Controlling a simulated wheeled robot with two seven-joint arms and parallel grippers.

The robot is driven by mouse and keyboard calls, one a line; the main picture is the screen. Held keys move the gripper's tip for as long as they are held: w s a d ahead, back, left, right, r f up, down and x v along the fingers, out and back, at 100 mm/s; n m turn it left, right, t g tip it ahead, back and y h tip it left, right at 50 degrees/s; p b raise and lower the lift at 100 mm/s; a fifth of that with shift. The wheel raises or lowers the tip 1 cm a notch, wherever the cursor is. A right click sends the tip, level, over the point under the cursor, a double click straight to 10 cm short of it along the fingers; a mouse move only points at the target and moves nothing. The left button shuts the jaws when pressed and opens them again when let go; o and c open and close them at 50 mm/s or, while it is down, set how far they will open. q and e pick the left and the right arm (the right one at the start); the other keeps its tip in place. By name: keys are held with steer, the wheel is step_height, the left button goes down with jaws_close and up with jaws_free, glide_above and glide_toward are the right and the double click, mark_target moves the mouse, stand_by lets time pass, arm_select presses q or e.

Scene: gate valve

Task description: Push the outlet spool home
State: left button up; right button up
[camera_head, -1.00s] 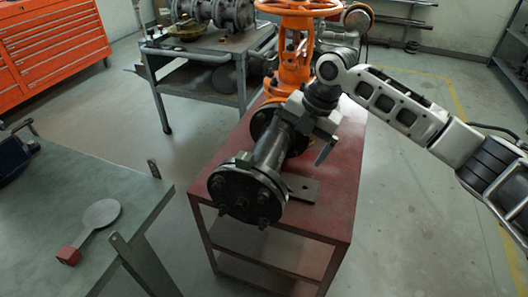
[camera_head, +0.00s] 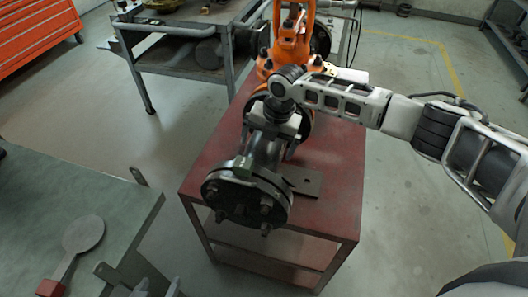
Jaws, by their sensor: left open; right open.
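The outlet spool (camera_head: 264,150) is a dark metal pipe lying on the red stand, its near end carrying a round bolted flange (camera_head: 246,192) that faces me. Its far end runs toward the orange gate valve (camera_head: 291,48), whose top is cut off by the frame. My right gripper (camera_head: 272,131) reaches in from the right and points down over the spool, behind the near flange. Its fingers are open, one on each side of the pipe; I cannot tell whether they touch it. The joint between spool and valve is hidden behind my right wrist.
The red stand (camera_head: 325,205) has a flat dark plate (camera_head: 303,181) beside the spool. A green-grey bench (camera_head: 122,222) at left holds a round grey paddle with a red block (camera_head: 50,287). A grey cart (camera_head: 185,60) stands behind. Floor is clear at right.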

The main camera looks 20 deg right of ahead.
steer(key=f, duration=0.3)
steer(key=shift+w+a+f, duration=0.25)
steer(key=shift+a+f, duration=0.1)
steer(key=shift+f, duration=0.05)
arm_select(q)
steer(key=shift+w+r, duration=0.4)
steer(key=shift+w, duration=0.1)
arm_select(e)
steer(key=shift+f, duration=0.35)
